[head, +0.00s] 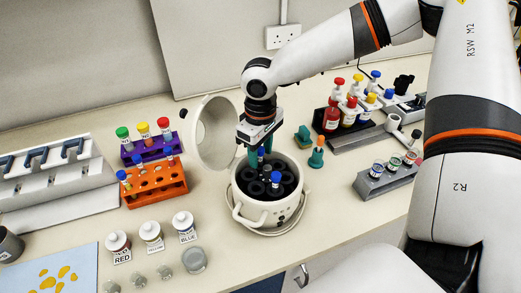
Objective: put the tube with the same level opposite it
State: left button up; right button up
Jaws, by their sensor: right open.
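A white centrifuge (239,207) stands open in the middle of the bench, its round lid (215,133) tipped up at the left. A blue-capped tube (276,179) sits upright in the dark rotor (259,190), on the near right side. A second blue-topped tube (261,154) shows at the rotor's far side, next to my right gripper (257,161). The gripper is open and points down into the bowl, its teal fingers partly hidden. An orange rack (157,186) at the left holds a tube (122,177) and another (168,156). Liquid levels are too small to read. My left gripper is out of view.
A purple rack (152,150) holds green-, yellow- and red-capped tubes. Labelled bottles (152,232) stand front left. A teal-and-orange item (316,154) and a grey holder with small jars (388,178) are at the right.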

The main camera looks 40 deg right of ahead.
notch_tip(320, 180, up, 12)
jog(key=shift+b, duration=0.4)
jog(key=shift+f, duration=0.1)
dwell(0.4)
